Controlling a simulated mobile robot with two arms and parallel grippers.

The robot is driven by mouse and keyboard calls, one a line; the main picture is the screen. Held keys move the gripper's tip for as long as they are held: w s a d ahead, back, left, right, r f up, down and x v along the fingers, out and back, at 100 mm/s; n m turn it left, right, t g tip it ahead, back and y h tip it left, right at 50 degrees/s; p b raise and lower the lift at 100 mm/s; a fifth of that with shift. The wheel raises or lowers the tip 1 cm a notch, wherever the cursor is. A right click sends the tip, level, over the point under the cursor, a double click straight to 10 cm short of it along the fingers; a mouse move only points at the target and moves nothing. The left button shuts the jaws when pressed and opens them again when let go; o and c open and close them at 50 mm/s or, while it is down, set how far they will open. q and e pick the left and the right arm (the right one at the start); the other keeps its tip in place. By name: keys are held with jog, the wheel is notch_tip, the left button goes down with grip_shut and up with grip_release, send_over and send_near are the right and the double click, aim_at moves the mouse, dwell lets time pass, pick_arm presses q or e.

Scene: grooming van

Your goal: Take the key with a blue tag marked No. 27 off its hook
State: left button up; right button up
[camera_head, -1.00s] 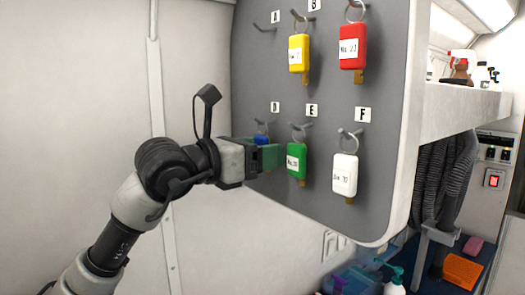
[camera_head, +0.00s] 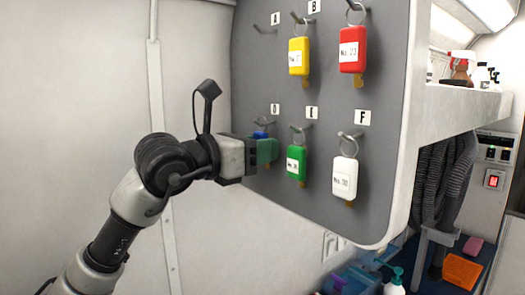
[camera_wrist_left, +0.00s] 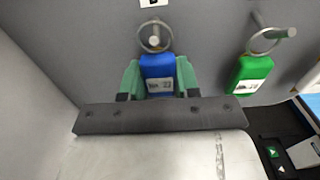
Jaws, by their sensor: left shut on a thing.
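The blue tag (camera_head: 260,135) hangs at the hook under label D on the grey key board. In the left wrist view the blue tag (camera_wrist_left: 158,66) shows a white label whose number is too blurred to read surely. Its ring (camera_wrist_left: 155,36) is still around the hook (camera_wrist_left: 154,28). My left gripper (camera_head: 266,150) comes in from the left and is shut on the blue tag, with one green finger on each side of it (camera_wrist_left: 159,78). The key below the tag is hidden by the gripper. My right gripper is not in view.
A green tag (camera_head: 297,162) hangs close to the right, under E, and a white tag (camera_head: 344,178) under F. Yellow (camera_head: 299,57) and red (camera_head: 353,50) tags hang above. Hook A (camera_head: 265,30) is empty. A shelf (camera_head: 465,103) juts out right of the board.

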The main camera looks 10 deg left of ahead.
pick_arm(q)
jog(key=shift+r, duration=0.35)
jog(key=b+v, duration=0.3)
jog(key=v, duration=0.4)
dwell(0.5)
